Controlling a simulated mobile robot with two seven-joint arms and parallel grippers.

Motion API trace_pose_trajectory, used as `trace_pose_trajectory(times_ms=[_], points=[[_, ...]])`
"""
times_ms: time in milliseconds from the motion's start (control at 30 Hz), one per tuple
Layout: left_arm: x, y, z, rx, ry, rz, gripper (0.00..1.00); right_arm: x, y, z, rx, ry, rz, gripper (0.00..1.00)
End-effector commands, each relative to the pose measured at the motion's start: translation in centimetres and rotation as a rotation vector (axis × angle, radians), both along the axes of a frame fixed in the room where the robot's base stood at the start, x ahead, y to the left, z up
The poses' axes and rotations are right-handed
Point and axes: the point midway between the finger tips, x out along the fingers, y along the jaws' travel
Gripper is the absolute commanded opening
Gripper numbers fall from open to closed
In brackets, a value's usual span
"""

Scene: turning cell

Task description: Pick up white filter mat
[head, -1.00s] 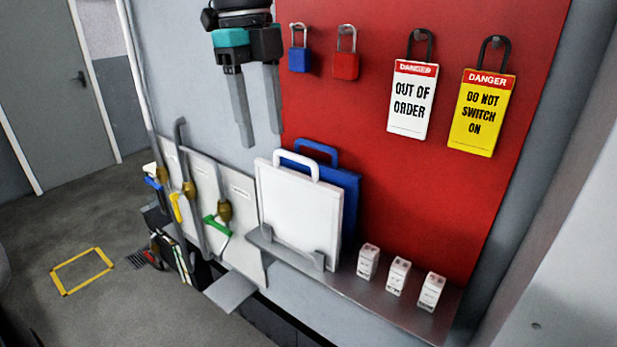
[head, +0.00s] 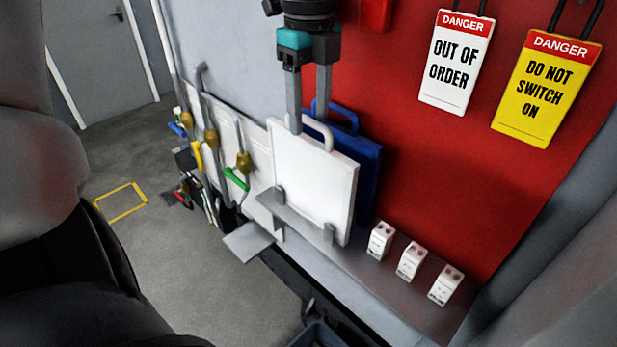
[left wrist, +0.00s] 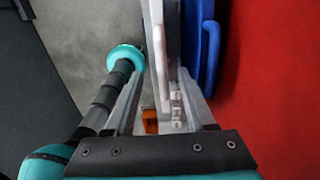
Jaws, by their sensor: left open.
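The white filter mat (head: 313,180) is a flat white panel with a loop handle on top. It stands upright in a grey holder on the wall shelf, in front of a similar blue panel (head: 368,175). My left gripper (head: 309,118) points down at the white handle, open, with one finger on the near side and the other toward the blue panel. In the left wrist view, the white mat (left wrist: 160,35) shows edge-on beyond the open left gripper (left wrist: 160,85). Contact with the handle cannot be told. My right gripper is not in view.
Three small white boxes (head: 411,261) stand on the shelf (head: 345,268) to the right. Danger tags (head: 455,62) hang on the red board above. Hoses with coloured handles (head: 237,180) hang at the left. The floor (head: 190,255) beyond is mostly open.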

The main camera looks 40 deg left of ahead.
Motion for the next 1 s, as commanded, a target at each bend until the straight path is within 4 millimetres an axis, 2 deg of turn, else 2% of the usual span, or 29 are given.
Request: trace_pose_trajectory(times_ms=[167, 500, 800, 1000], points=[[0.0, 0.1, -1.1, -0.003, 0.003, 0.0, 0.55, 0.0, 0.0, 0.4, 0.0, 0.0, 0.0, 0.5], [0.2, 0.5, -5.2, -0.003, 0.002, 0.0, 0.55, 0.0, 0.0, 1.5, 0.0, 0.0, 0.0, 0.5], [0.3, 0.6, -5.6, -0.002, -0.002, 0.001, 0.55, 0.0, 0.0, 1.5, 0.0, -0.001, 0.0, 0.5], [0.3, 0.6, -5.5, -0.002, -0.002, 0.001, 0.33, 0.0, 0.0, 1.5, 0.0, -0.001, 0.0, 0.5]])
